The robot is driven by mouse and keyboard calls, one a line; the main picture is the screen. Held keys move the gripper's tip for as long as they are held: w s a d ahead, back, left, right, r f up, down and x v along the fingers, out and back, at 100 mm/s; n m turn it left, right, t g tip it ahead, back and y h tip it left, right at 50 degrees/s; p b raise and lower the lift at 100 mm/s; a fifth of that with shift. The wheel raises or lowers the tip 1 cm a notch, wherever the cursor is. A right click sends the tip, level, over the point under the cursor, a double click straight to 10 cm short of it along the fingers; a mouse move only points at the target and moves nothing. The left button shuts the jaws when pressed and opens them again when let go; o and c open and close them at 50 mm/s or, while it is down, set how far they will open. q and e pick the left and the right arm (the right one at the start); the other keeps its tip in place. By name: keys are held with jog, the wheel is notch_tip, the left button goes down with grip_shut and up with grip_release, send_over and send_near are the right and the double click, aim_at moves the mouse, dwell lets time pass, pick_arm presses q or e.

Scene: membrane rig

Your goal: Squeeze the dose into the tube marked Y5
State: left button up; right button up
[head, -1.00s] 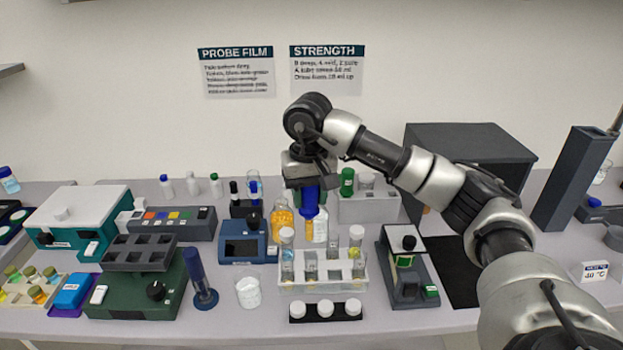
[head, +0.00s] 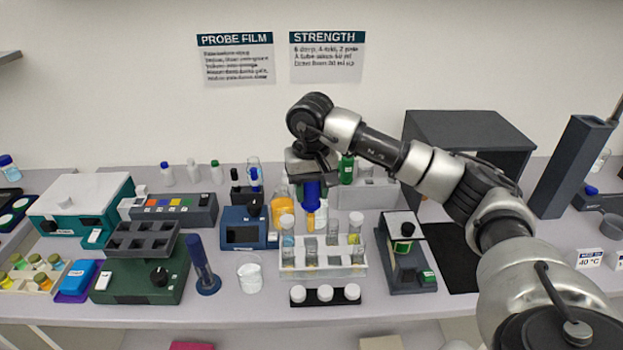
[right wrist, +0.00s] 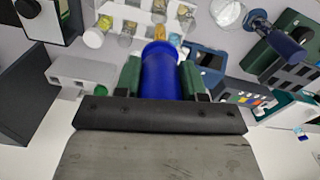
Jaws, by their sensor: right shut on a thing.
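My right gripper (head: 310,178) is shut on a blue dropper (head: 311,194) with an orange-yellow tip, held upright with the tip down. In the right wrist view the blue dropper (right wrist: 168,75) sits between the green fingers of the gripper (right wrist: 163,78). A clear tube rack (head: 345,271) holds several tubes (head: 332,228), some with white caps. The dropper tip is above or just behind the rack's back row; I cannot tell over which tube. The rack also shows in the right wrist view (right wrist: 112,12). The Y5 mark cannot be read. My left gripper is not in view.
Three white caps sit on a black strip (head: 326,303) before the rack. A beaker (head: 250,273) and blue device (head: 240,232) stand left, a dark press-like stand (head: 408,280) right.

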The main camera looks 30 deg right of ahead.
aim_at(312, 204)
jog(key=shift+r+p, duration=0.4)
jog(key=shift+p, duration=0.75)
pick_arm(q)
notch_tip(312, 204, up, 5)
pick_arm(e)
jog(key=shift+s+f+p, duration=0.15)
jog(key=shift+f+p, duration=0.1)
jog(key=shift+p, duration=0.15)
jog(key=shift+f+b, duration=0.75)
jog(key=shift+f, duration=1.15)
pick_arm(q)
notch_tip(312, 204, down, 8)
jog(key=b, duration=0.5)
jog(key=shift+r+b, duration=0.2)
jog(key=shift+b, duration=0.2)
pick_arm(e)
notch_tip(312, 204, down, 6)
jog(key=o, duration=0.4)
jog(key=c, duration=0.4)
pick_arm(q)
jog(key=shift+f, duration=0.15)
pick_arm(e)
jog(key=shift+f, duration=0.15)
